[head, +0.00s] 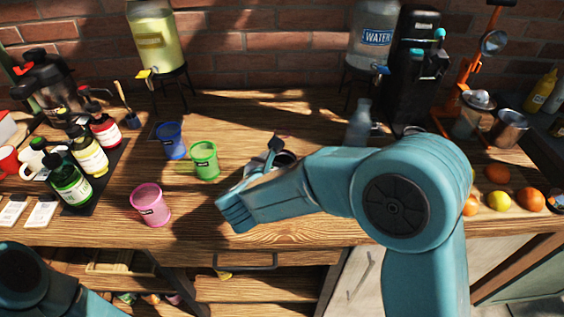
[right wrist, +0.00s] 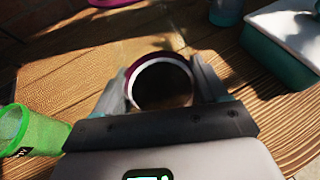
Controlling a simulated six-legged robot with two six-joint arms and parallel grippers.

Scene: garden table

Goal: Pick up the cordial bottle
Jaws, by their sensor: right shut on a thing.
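Several bottles with pale labels stand on a black mat at the left of the head view: a green one (head: 68,182), a yellow one (head: 88,152) and a red one (head: 104,128). I cannot tell which holds cordial. My right gripper (head: 268,162) is over the middle of the table, away from these bottles. In the right wrist view my right gripper (right wrist: 160,84) is shut on a round, dark, open-looking vessel (right wrist: 162,62) with a pale rim and purplish edge. My arm hides most of it in the head view. My left gripper is out of view.
Blue (head: 172,140), green (head: 204,160) and pink (head: 150,204) cups stand between the bottles and my right gripper. A clear bottle (head: 359,124) stands behind my right arm. Fruit (head: 499,200) lies at the right. A drink dispenser (head: 155,40) stands at the back wall.

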